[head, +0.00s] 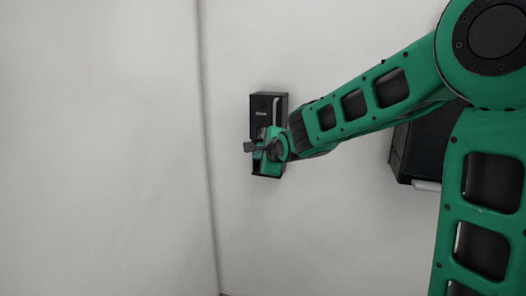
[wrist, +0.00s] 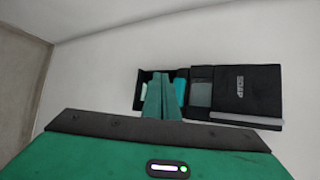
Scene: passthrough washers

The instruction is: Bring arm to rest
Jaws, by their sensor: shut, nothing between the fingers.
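My green arm reaches in from the right of the head view. My gripper (head: 261,149) is at its end, in front of the lower part of a black box (head: 262,103) on the pale surface. In the wrist view, my gripper's teal fingers (wrist: 160,96) are together with nothing held. I cannot tell whether the fingers touch the box. Part of the box is hidden behind my gripper.
A second black box (head: 418,150) with a light bar at its lower edge is partly hidden behind my arm at the right. A dark seam runs down the pale surfaces left of the first box. The left side of the head view is clear.

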